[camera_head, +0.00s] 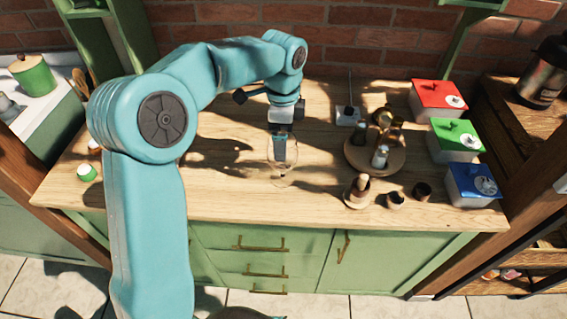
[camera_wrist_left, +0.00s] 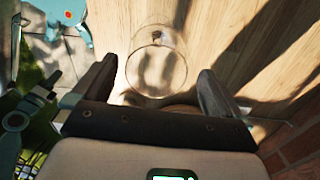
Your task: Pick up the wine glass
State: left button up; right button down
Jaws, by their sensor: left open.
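The wine glass (camera_head: 282,173) is clear and hard to make out on the wooden tabletop, near the middle of the table. My left gripper (camera_head: 280,150) points down at it from above, and its fingers partly cover the glass in the head view. In the left wrist view the glass (camera_wrist_left: 157,75) shows as a round transparent bowl between the two spread fingers of the left gripper (camera_wrist_left: 157,75). The gripper is open, with a visible gap between each finger and the glass. My right gripper is not in view.
A round wooden tray (camera_head: 362,160) with bottles stands to the right, with small wooden cups (camera_head: 396,200) before it. Red (camera_head: 437,98), green (camera_head: 455,138) and blue (camera_head: 472,184) lidded boxes line the right end. The tabletop left of the glass is mostly clear.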

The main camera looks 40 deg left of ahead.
pick_arm(q)
jog(key=f, duration=0.4)
jog(key=shift+s, duration=0.3)
jog(key=shift+w+f, duration=0.2)
jog(key=shift+f, duration=0.25)
jog(key=shift+s+r, duration=0.15)
jog(key=shift+s, duration=0.1)
jog(key=shift+c, duration=0.7)
jog(key=shift+w, duration=0.15)
jog(key=c, duration=1.2)
jog(key=shift+r, duration=0.1)
